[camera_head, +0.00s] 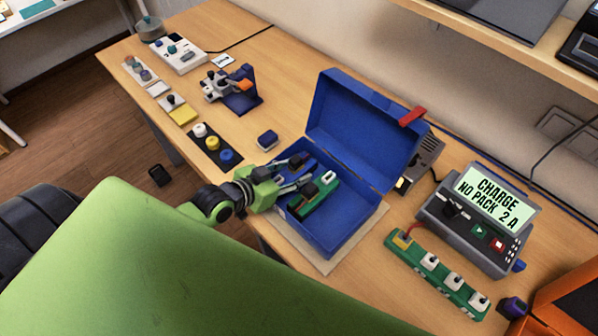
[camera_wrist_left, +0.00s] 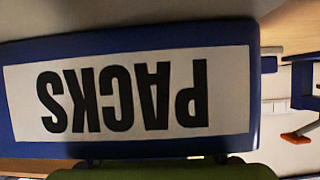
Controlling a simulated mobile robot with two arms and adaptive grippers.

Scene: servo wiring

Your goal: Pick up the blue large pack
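An open blue box (camera_head: 342,245) stands on the table, its lid raised at the back. Inside it a dark blue pack (camera_head: 318,168) lies at the far left end, partly hidden by my gripper. A green pack (camera_head: 325,196) with a white end lies beside it. My left gripper (camera_head: 302,173) reaches over the box's left wall, its two dark fingers apart, one near the blue pack and one at the green pack. I cannot tell whether they touch. The left wrist view shows a blue panel (camera_wrist_left: 254,90) with an upside-down PACKS label. My right gripper is out of view.
A black tray with round pieces (camera_head: 210,150) is further left. A charger (camera_head: 480,220) and a green strip (camera_head: 437,273) stand right of the box. The raised lid (camera_head: 362,125) blocks the back.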

